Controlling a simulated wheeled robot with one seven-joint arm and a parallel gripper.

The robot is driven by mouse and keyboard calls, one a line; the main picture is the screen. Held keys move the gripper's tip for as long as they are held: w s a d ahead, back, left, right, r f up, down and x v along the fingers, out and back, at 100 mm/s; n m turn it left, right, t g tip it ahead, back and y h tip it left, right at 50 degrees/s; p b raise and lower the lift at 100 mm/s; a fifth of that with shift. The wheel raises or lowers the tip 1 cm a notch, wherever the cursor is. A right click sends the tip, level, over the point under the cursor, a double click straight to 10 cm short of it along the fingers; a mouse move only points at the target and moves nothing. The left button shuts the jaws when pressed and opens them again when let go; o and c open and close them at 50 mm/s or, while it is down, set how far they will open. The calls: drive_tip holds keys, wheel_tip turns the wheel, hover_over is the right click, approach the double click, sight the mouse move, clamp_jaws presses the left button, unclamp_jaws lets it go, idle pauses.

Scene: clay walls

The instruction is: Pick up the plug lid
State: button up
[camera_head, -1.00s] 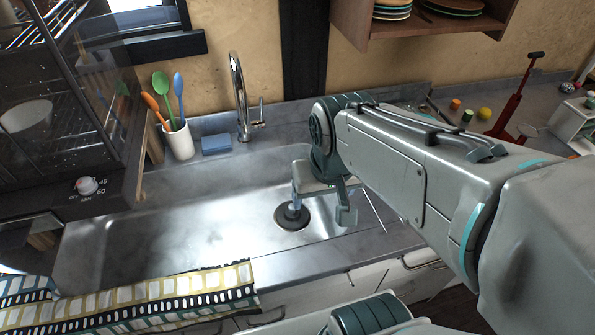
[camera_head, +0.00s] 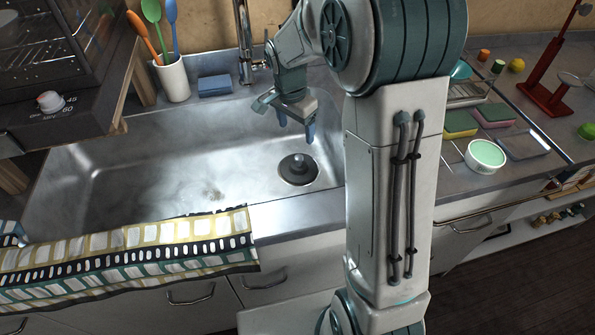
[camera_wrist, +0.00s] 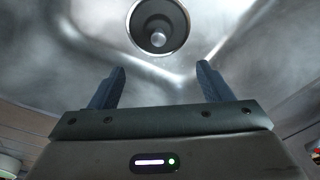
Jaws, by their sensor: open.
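The plug lid (camera_head: 298,168) is a dark round stopper with a raised knob, seated at the drain of the steel sink (camera_head: 140,172). In the wrist view the plug lid (camera_wrist: 158,27) shows at the top centre, with its pale knob inside the round drain rim. My gripper (camera_head: 296,132) is above the sink, a little above and behind the plug lid in the head view. Its two blue fingers (camera_wrist: 160,85) are apart with nothing between them, and the plug lid lies beyond the fingertips.
The faucet (camera_head: 243,45) rises behind the sink. A cup of utensils (camera_head: 172,80) and a blue sponge (camera_head: 214,85) stand at the back left. A patterned towel (camera_head: 130,250) lies over the front edge. More sponges (camera_head: 460,124) and a green-topped bowl (camera_head: 485,156) are on the right counter.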

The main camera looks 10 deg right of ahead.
sight(299, 157)
drive_tip(key=f, duration=0.6)
drive_tip(key=f+b, duration=0.1)
drive_tip(key=f, duration=0.1)
drive_tip(key=shift+w+d+f, duration=0.3)
drive_tip(key=shift+d+f, duration=0.1)
drive_tip(key=shift+d+f+b, duration=0.15)
drive_tip(key=shift+f+b, duration=0.35)
drive_tip(key=shift+f, duration=2.15)
drive_tip(key=c, duration=1.1)
